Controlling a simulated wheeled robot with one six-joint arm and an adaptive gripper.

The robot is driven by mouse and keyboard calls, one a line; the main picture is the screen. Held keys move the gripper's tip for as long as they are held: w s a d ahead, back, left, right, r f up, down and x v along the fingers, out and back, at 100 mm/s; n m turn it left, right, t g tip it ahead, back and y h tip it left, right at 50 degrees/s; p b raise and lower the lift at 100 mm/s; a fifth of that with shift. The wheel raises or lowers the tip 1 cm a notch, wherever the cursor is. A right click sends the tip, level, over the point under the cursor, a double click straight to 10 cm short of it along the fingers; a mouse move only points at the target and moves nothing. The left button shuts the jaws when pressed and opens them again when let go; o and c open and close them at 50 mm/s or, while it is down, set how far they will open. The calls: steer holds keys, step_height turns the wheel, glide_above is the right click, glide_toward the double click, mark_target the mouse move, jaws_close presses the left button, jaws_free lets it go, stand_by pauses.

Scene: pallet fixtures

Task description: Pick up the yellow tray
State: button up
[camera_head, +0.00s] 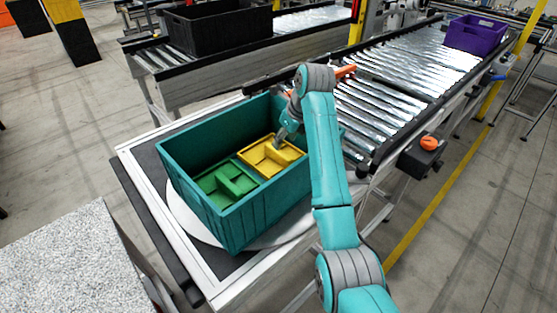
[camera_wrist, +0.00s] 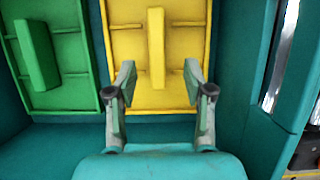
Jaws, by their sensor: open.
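The yellow tray (camera_head: 254,158) lies inside a teal crate (camera_head: 230,224), at its right end in the head view. In the wrist view the yellow tray (camera_wrist: 125,45) fills the upper middle, with a raised yellow bar (camera_wrist: 156,48) along its centre. My gripper (camera_wrist: 160,80) is open, its two fingers on either side of the bar's near end and apart from it in the picture. In the head view my gripper (camera_head: 281,134) is over the yellow tray, partly hidden by my arm. I cannot tell the height of the fingertips above the tray.
A green tray (camera_head: 211,182) with a similar bar lies left of the yellow one in the crate. The crate walls stand close around both trays. A roller conveyor (camera_head: 400,80) runs behind, with a purple crate (camera_head: 475,36). A black crate (camera_head: 218,27) stands at the back left.

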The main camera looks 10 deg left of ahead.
mark_target(279, 151)
steer(key=shift+s+x, duration=0.2)
steer(key=shift+x, duration=2.6)
steer(key=shift+f, duration=0.3)
jaws_close()
